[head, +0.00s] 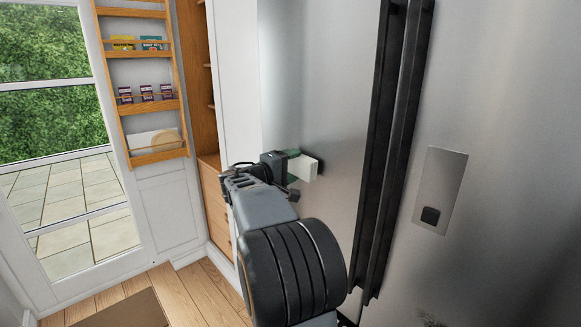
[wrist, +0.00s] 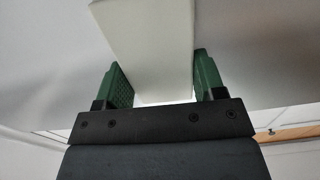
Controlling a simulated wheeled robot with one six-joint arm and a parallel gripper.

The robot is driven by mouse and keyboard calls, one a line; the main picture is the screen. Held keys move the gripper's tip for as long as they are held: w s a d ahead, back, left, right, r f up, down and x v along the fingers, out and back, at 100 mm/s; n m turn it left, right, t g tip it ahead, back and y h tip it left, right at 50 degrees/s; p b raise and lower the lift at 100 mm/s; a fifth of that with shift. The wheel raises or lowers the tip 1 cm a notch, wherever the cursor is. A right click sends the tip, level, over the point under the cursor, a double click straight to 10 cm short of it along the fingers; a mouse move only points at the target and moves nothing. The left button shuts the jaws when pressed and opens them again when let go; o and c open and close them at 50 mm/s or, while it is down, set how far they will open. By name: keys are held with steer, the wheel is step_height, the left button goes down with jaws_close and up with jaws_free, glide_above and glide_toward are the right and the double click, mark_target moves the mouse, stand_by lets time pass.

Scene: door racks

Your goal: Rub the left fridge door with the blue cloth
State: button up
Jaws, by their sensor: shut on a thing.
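My gripper (head: 285,165) is in front of the left fridge door (head: 330,90), a brushed steel panel left of the dark handles. It is shut on a white block (head: 306,167), which also shows between the green fingers in the wrist view (wrist: 148,40). The block's far end is at or very close to the door surface; I cannot tell whether it touches. No blue cloth shows in either view; the held thing looks white and stiff. My arm hides the lower part of the left door.
Two long dark vertical handles (head: 392,150) stand out from the fridge. The right door (head: 510,130) carries a dispenser panel (head: 440,190). At left are a glazed door with a wooden rack (head: 150,105), a wooden cabinet (head: 215,200) and a brown mat (head: 122,310).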

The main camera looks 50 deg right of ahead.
mark_target(306, 172)
steer(key=shift+d, duration=0.7)
steer(key=shift+s, duration=0.1)
steer(key=shift+s+a+f+b, duration=0.1)
steer(key=shift+s+f+b, duration=0.1)
steer(key=shift+s+b, duration=0.85)
steer(key=shift+s+a+r+b, duration=0.15)
steer(key=shift+s+b, duration=1.3)
steer(key=shift+s, duration=0.05)
steer(key=shift+s+b, duration=0.65)
steer(key=shift+s, duration=0.4)
steer(key=shift+b, duration=0.35)
